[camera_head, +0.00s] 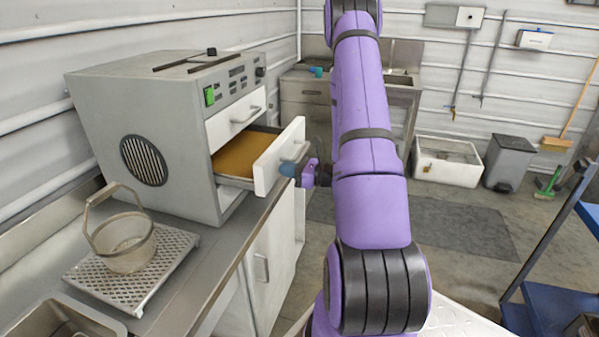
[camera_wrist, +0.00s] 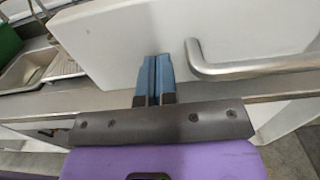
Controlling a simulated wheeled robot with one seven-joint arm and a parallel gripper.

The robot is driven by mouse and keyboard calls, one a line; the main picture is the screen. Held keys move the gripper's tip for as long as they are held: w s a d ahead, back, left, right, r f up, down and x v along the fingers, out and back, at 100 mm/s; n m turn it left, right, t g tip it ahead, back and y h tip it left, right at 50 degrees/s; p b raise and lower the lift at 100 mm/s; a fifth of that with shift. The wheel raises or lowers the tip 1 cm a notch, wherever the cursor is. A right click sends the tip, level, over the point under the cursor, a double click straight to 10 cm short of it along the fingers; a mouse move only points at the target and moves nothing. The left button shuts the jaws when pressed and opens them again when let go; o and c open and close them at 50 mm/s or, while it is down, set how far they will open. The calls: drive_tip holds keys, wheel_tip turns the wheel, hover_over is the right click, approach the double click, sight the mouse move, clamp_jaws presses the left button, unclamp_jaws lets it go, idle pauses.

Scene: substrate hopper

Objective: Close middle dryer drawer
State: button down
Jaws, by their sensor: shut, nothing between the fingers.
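The grey dryer (camera_head: 150,100) stands on the counter at the left in the head view. Its middle drawer (camera_head: 278,160) is pulled out, with tan material showing inside. The drawer above it (camera_head: 236,117) is shut. My gripper (camera_head: 288,170) is at the front panel of the middle drawer, near its handle (camera_head: 297,150). In the wrist view my gripper (camera_wrist: 154,60) is shut and empty, with its blue fingertips against or just in front of the white drawer front (camera_wrist: 130,35). The silver handle (camera_wrist: 250,68) is to their right. I cannot tell whether the tips touch the panel.
A wire-handled basket (camera_head: 125,245) sits on a perforated tray (camera_head: 165,262) on the counter (camera_head: 215,250). A sink (camera_head: 60,315) is at the lower left. A blue cart (camera_head: 555,300) stands at the right. The floor (camera_head: 460,225) between is clear.

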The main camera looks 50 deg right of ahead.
sight(237, 169)
drive_tip(key=shift+w+a, duration=0.15)
drive_tip(key=shift+w, duration=0.2)
drive_tip(key=x, duration=1.6)
drive_tip(key=shift+w+a+r, duration=0.2)
drive_tip(key=shift+w, duration=0.1)
